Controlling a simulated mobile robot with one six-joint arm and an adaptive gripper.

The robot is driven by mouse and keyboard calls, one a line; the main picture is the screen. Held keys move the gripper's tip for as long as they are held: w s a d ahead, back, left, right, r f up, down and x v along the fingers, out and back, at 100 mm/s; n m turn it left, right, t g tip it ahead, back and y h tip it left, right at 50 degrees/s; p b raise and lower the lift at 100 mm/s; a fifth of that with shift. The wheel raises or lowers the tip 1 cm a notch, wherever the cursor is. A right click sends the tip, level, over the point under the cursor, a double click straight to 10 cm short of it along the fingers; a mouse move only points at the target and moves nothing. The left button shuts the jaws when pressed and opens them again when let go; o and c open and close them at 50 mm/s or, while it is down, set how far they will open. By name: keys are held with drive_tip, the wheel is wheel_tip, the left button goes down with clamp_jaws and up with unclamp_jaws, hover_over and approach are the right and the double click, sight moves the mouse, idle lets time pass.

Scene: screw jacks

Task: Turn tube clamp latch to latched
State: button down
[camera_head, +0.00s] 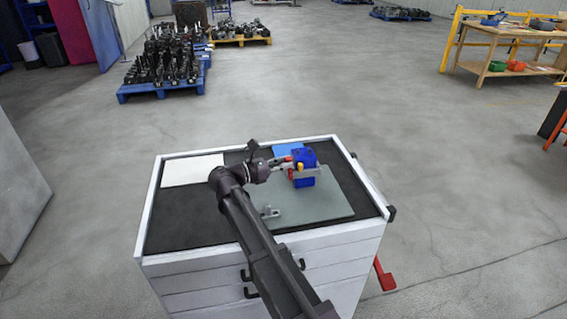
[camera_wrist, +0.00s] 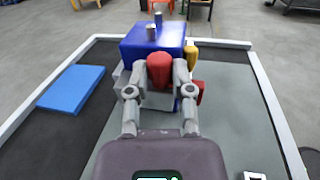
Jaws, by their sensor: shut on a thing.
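A blue clamp block (camera_head: 304,174) stands on a grey plate (camera_head: 325,203) on top of the cabinet, with a grey bracket around it. In the wrist view, the blue block (camera_wrist: 152,41) is straight ahead, with two short grey pins on top. A red latch handle (camera_wrist: 160,71) sticks out toward me from its near face. My gripper (camera_wrist: 160,68) has its two grey fingers on either side of this handle and is shut on it. In the head view, my gripper (camera_head: 280,163) reaches the block from the left. The fingers partly hide the bracket.
A yellow part (camera_wrist: 191,56) and another red part (camera_wrist: 199,92) sit at the block's right side. A blue pad (camera_wrist: 72,89) lies to the left. A white sheet (camera_head: 192,170) and a small grey fixture (camera_head: 270,212) lie on the cabinet top.

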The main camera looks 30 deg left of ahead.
drive_tip(key=shift+n+t+y, duration=0.4)
drive_tip(key=shift+y, duration=0.1)
drive_tip(key=shift+c, duration=2.4)
unclamp_jaws()
drive_tip(key=v, duration=1.2)
